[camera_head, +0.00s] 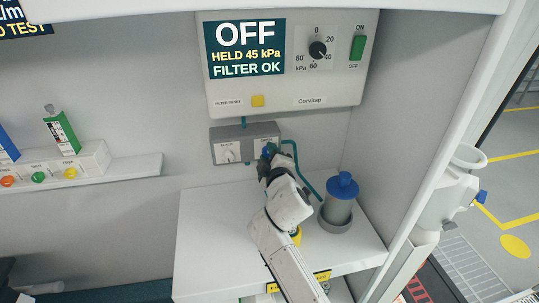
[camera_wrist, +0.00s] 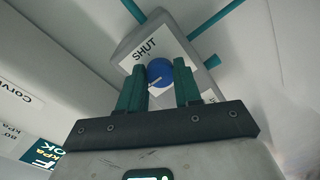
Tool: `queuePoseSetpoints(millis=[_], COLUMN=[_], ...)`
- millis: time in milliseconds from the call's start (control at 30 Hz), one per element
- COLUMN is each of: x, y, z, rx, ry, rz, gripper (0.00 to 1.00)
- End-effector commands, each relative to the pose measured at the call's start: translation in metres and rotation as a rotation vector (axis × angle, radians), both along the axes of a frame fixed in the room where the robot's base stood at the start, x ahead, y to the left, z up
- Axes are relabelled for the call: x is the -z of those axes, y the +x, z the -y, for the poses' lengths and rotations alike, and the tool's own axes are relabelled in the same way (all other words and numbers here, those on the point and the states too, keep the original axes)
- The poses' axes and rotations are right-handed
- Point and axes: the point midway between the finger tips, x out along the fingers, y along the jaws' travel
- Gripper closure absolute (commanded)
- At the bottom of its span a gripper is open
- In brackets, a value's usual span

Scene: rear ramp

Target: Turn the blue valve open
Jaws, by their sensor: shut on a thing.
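The blue valve (camera_wrist: 160,73) is a round blue knob on a grey block with a white label plate. The word SHUT shows on the plate at its upper left, and a small pale pointer lies on the knob. My gripper (camera_wrist: 160,84) has its two green fingers on either side of the knob, shut on it. In the head view the grey valve block (camera_head: 217,133) is on the back wall under the control box. My gripper (camera_head: 268,157) covers most of the block's right half there, and only a bit of blue shows.
The control box (camera_head: 290,92) above reads OFF, HELD 45 kPa, FILTER OK. A blue-topped canister (camera_head: 341,205) stands on the white counter (camera_head: 208,235), right of my arm. A teal hose (camera_head: 302,174) runs down beside my gripper.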

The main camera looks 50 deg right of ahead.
Motion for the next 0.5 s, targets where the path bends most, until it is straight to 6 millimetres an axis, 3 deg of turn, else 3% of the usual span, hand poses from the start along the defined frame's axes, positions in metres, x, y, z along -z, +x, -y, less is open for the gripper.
queuePoseSetpoints(millis=[267, 300, 500], x=[0.0009, 0.0009, 0.0006], y=[0.0003, 0.0004, 0.0002], z=[-0.0008, -0.0009, -0.0007], rx=[-0.002, -0.002, -0.002], ry=[0.001, 0.002, 0.002], rz=[-0.001, 0.0, 0.0], gripper=[0.97, 0.64, 0.45])
